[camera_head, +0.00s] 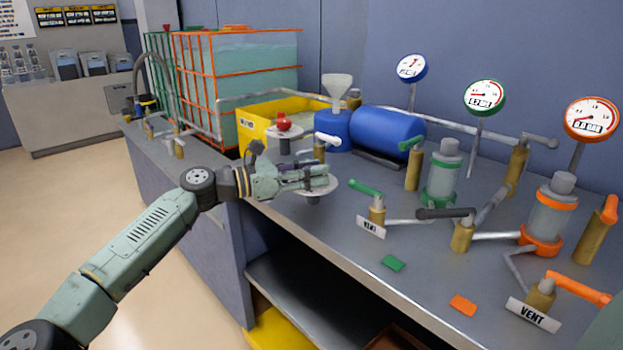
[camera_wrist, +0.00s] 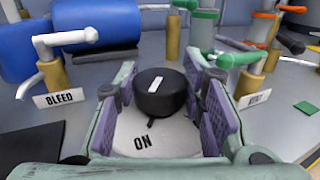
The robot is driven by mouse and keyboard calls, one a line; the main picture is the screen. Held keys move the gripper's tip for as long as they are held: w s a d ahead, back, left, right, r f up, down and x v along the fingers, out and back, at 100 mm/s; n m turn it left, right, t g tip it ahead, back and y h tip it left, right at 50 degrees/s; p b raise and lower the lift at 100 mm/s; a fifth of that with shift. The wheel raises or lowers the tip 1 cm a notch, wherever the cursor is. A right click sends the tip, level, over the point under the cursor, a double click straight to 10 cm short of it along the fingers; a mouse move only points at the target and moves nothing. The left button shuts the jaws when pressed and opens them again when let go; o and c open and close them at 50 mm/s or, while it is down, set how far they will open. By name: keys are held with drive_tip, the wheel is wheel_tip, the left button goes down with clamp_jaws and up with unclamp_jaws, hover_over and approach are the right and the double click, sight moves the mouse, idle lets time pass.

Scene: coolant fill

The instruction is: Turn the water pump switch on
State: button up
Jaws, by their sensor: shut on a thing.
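The switch is a round black knob (camera_wrist: 161,92) with a white bar on its top, above a pale round plate (camera_wrist: 175,138) marked ON. A small dark pointer at the knob's near edge lies close to the word ON. My gripper (camera_wrist: 165,88) has its purple-padded fingers on either side of the knob, shut on it. In the head view my gripper (camera_head: 318,178) is over the pale round plate (camera_head: 322,190) at the bench's front edge and hides the knob. Whether this switch belongs to the water pump cannot be read.
A red knob (camera_head: 284,122) on another round plate stands behind my gripper. A white-handled BLEED valve (camera_wrist: 62,38) and a green-handled VENT valve (camera_wrist: 240,60) flank it. A blue tank (camera_head: 388,130), a funnel (camera_head: 337,86) and a yellow bin (camera_head: 252,128) stand behind.

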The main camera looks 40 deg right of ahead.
drive_tip(key=shift+r+m+g, duration=0.1)
drive_tip(key=shift+m+g, duration=0.2)
drive_tip(key=shift+g, duration=0.2)
drive_tip(key=o, duration=1.2)
drive_tip(key=v, duration=1.2)
drive_tip(key=shift+r, duration=0.1)
